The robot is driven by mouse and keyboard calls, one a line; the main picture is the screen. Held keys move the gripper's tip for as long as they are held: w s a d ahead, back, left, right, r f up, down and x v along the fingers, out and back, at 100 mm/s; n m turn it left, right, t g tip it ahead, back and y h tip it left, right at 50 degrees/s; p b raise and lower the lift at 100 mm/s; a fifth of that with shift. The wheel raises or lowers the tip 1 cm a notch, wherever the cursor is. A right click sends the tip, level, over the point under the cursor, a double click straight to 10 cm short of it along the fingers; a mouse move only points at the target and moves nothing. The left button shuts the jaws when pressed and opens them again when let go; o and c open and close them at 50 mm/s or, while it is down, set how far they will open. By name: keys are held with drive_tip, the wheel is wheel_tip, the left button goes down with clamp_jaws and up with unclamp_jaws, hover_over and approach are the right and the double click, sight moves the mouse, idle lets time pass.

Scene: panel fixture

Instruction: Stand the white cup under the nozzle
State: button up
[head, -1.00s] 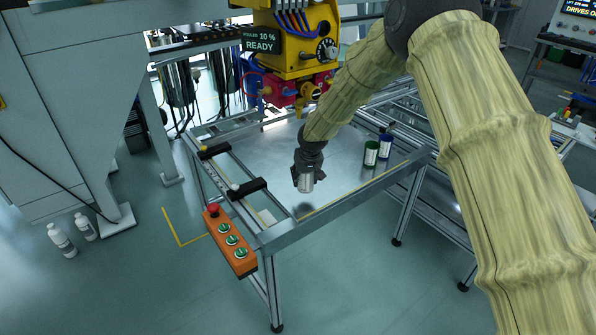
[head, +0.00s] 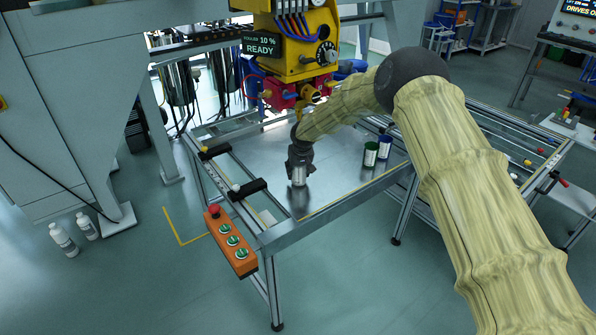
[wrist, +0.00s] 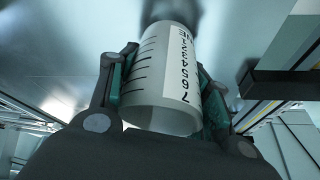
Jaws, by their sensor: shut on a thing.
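The white cup (head: 299,178) is in my gripper (head: 299,167), over the front left part of the metal table top. In the wrist view the cup (wrist: 160,80) shows printed marks and dark lettering, with a finger pressed on each side. It looks about upright, close above or on the table; I cannot tell whether it touches. The nozzle (head: 311,94) is a small brass-coloured part under the red block of the yellow machine, behind and above the cup. The cup is in front of the nozzle, not under it.
A rail with black clamps (head: 247,188) runs along the left. An orange button box (head: 231,240) hangs at the front left corner. The table (head: 340,178) is clear around the cup.

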drive_tip(key=shift+f, duration=0.35)
drive_tip(key=shift+f, duration=0.15)
drive_tip(key=o, duration=0.9)
drive_tip(key=shift+c, duration=0.2)
drive_tip(key=shift+s+r, duration=0.1)
drive_tip(key=shift+r, duration=0.4)
drive_tip(key=v, duration=0.4)
drive_tip(key=shift+s+b, duration=0.1)
drive_tip(key=shift+b, duration=0.25)
drive_tip(key=s+d, duration=0.1)
drive_tip(key=s, duration=0.3)
drive_tip(key=s+d+b, duration=0.1)
drive_tip(key=s, duration=0.2)
drive_tip(key=s+d, duration=0.1)
drive_tip(key=s, duration=0.3)
drive_tip(key=shift+s+r, duration=0.1)
drive_tip(key=shift+s, duration=0.25)
